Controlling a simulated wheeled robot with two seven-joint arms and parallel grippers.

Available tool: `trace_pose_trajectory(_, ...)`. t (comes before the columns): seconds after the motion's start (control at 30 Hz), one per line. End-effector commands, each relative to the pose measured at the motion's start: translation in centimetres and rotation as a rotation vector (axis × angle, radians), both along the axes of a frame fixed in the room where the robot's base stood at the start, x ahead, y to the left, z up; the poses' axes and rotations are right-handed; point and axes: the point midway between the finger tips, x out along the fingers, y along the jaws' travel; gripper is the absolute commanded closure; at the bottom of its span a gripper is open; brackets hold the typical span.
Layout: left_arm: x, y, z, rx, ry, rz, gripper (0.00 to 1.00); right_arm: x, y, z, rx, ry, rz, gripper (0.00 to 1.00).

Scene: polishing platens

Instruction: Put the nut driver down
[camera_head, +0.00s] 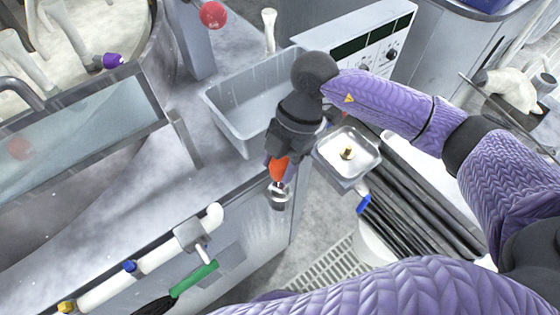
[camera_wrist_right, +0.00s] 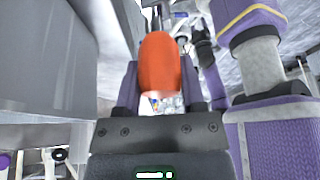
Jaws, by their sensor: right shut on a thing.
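The nut driver (camera_head: 277,169) has an orange handle, and a metal end shows below it. My right gripper (camera_head: 280,174) is shut on the handle and points down. It holds the nut driver in front of the grey bin, near the edge of the bench. In the right wrist view the orange handle of the nut driver (camera_wrist_right: 160,65) stands between the two fingers; its far end is hidden there. I cannot tell how high the tool is above what lies below. My left gripper does not show in the head view.
A grey bin (camera_head: 224,112) stands behind the gripper. A small metal tray (camera_head: 330,155) with a brass fitting (camera_head: 347,153) is right of it. Dark rods (camera_head: 410,215) and a blue-tipped part (camera_head: 363,204) lie below right. A white pipe with a valve (camera_head: 160,256) runs along the bench front.

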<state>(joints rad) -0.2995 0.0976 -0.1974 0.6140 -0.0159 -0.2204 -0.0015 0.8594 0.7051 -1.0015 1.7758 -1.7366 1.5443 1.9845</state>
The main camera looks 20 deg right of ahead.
Motion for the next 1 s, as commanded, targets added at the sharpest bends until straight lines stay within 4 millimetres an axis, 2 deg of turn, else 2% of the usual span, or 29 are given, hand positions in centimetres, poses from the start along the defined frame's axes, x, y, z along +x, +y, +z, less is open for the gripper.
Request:
trace_pose_trajectory(0.47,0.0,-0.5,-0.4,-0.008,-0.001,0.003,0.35,0.0,0.0,-1.2,0.000,0.000,0.001,1.00)
trace_pose_trajectory(0.5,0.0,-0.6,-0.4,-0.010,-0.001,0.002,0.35,0.0,0.0,-1.2,0.000,0.000,0.001,0.45)
trace_pose_trajectory(0.63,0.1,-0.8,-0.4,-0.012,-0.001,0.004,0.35,0.0,0.0,-1.2,0.000,0.000,0.001,0.18)
trace_pose_trajectory(0.67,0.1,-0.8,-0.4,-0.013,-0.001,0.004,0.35,0.0,0.0,-1.1,0.000,0.000,0.001,0.14)
trace_pose_trajectory(0.9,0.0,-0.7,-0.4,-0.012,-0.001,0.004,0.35,0.0,0.0,-1.1,0.000,0.000,0.001,0.14)
trace_pose_trajectory(1.0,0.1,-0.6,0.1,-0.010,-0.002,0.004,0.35,0.0,0.0,-0.1,0.000,-0.002,0.000,0.14)
